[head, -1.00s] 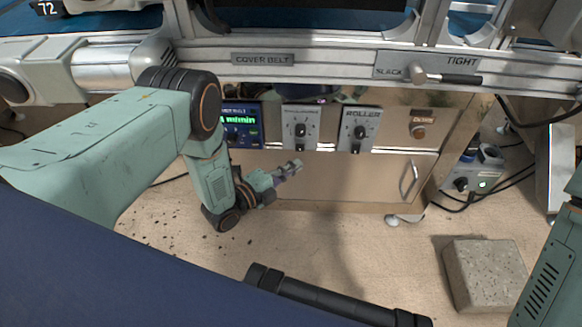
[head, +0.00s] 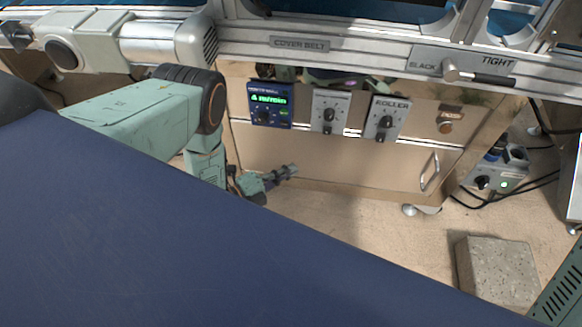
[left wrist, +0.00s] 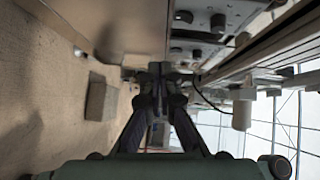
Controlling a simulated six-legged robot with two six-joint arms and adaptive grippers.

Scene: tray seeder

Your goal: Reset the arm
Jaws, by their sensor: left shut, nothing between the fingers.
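My left arm comes in from the left in the head view and bends down in front of the cabinet. Its left gripper (head: 283,175) points right, in front of the cabinet's lower drawer front (head: 340,165). The gripper is shut with nothing between its fingers. In the left wrist view the fingers of the left gripper (left wrist: 160,75) meet at the picture's middle. My right gripper is not in view; only a green part of my body shows at the lower right edge of the head view.
A green-lit display (head: 269,105), a middle knob panel (head: 330,112) and the ROLLER knob (head: 385,120) sit above the drawer. A lever (head: 480,78) is on the rail. A concrete block (head: 496,270) and a cabled control box (head: 495,178) are on the right. Bare floor lies between.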

